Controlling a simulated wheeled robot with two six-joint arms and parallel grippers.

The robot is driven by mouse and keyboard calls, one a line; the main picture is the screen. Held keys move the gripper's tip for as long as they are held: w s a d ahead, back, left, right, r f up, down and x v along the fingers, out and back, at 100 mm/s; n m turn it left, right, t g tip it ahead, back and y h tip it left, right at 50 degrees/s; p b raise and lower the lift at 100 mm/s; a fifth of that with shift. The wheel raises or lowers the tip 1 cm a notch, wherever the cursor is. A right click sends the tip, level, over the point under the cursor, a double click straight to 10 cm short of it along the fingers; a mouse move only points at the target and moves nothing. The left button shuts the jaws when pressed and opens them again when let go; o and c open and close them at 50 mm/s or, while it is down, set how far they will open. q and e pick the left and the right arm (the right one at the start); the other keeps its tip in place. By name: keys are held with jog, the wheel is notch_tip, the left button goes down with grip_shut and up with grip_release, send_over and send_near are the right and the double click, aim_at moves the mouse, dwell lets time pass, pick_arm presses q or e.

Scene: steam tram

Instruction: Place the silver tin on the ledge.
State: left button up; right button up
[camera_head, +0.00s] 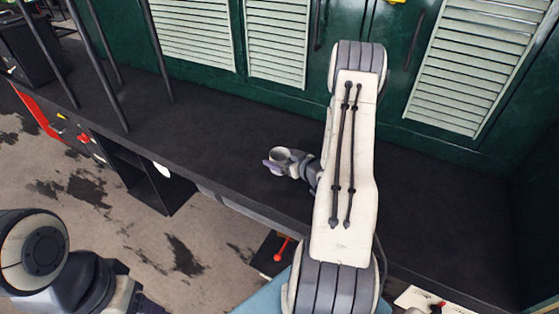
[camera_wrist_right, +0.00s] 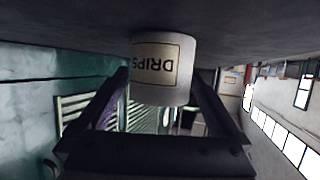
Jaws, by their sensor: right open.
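The silver tin (camera_head: 287,154) stands on the dark ledge (camera_head: 235,130), near its front edge. In the right wrist view the tin (camera_wrist_right: 163,68) shows a pale label reading "DRIPS", upside down in the picture, and its base meets the dark surface. My right gripper (camera_head: 284,164) is open, with its fingers on either side of the tin. In the wrist view the right gripper's fingers (camera_wrist_right: 161,80) flank the tin; contact is hard to tell. Part of my left arm shows at the lower left, but its gripper is not in view.
Green panels with pale louvred shutters (camera_head: 470,55) rise behind the ledge. Dark upright poles (camera_head: 158,50) stand at the ledge's left part. The ledge is clear between the poles and the tin. A stained floor (camera_head: 100,210) lies in front, with an open dark compartment (camera_head: 150,180) under the ledge.

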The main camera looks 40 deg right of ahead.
jog(key=shift+w+f, duration=0.1)
jog(key=shift+w, duration=0.05)
jog(key=c, duration=1.4)
